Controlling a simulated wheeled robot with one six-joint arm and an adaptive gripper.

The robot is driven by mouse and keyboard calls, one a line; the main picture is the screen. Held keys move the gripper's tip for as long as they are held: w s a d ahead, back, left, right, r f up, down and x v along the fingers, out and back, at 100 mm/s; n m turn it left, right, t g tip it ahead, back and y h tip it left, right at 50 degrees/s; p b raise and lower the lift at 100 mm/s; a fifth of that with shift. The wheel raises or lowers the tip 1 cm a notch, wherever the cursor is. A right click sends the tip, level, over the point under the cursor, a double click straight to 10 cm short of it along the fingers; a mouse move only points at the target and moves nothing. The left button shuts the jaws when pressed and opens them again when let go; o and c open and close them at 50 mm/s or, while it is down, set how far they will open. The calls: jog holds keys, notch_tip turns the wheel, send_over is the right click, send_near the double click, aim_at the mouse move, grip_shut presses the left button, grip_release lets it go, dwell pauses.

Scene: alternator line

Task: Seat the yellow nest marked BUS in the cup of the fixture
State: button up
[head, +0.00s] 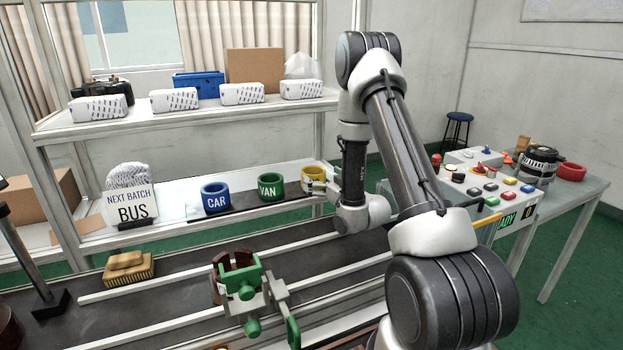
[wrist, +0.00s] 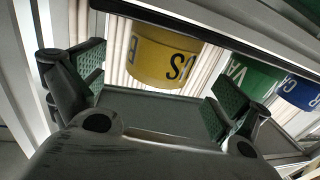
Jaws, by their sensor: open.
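The yellow nest (head: 313,179) stands at the right end of the row on the middle shelf, partly hidden by my arm in the head view. In the wrist view the yellow nest (wrist: 165,58) shows dark letters, with an S readable, and appears upside down. My gripper (wrist: 155,85) is open, with green-padded fingers on either side below the nest in the picture; no contact shows. The fixture (head: 247,290), with green clamp parts and a brown-red cup (head: 237,261), stands on the conveyor at lower centre. The cup's inside cannot be made out clearly.
The green VAN nest (head: 270,187) and blue CAR nest (head: 215,198) stand left of the yellow one. A NEXT BATCH BUS sign (head: 132,207) stands farther left. A brush (head: 128,268) lies on the conveyor. A control panel (head: 487,190) is at right.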

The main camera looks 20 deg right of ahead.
aim_at(308, 169)
jog(key=w, duration=0.5)
jog(key=shift+w+a, duration=0.25)
jog(key=shift+a, duration=0.1)
jog(key=c, duration=1.2)
